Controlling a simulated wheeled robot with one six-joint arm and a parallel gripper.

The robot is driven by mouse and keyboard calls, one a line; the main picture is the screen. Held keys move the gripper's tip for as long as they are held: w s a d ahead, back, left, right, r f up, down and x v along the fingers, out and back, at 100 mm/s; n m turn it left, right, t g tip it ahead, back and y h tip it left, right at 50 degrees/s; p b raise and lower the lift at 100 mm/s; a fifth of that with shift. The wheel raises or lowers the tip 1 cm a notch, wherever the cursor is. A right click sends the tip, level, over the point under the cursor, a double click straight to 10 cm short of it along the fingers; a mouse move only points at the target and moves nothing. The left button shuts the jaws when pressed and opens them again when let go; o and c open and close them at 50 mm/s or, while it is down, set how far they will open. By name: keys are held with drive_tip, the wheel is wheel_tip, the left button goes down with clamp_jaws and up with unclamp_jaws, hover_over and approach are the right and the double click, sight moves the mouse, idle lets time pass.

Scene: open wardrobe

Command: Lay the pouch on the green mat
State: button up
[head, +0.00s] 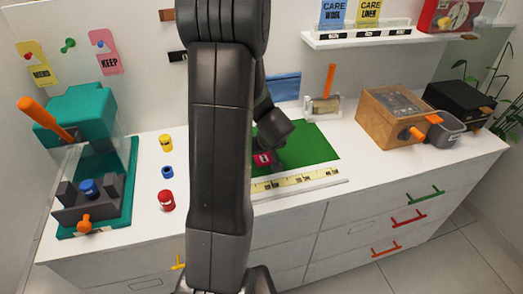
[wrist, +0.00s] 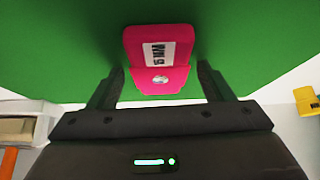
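The pouch is pink-red with a white "15 MAY" label and a round snap. In the wrist view the pouch (wrist: 176,82) appears to lie on the green mat (wrist: 60,50), between the fingers of my gripper (wrist: 160,72). A narrow gap shows on each side of it, so the gripper looks open around it. In the head view the pouch (head: 264,159) is over the near left part of the green mat (head: 312,145), just below my gripper. My arm hides the mat's left part.
A ruler strip (head: 297,181) runs along the mat's near edge. A blue pouch-like item (head: 284,87) is behind. A wooden box (head: 395,117) stands right. Small yellow (head: 166,142), blue (head: 167,172) and red (head: 167,200) items and a teal press (head: 80,110) stand left.

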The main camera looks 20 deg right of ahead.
drive_tip(key=shift+s+r, duration=0.1)
drive_tip(key=shift+r, duration=0.3)
drive_tip(key=v, duration=1.1)
drive_tip(key=shift+s+r, duration=0.15)
drive_tip(key=shift+r, duration=0.05)
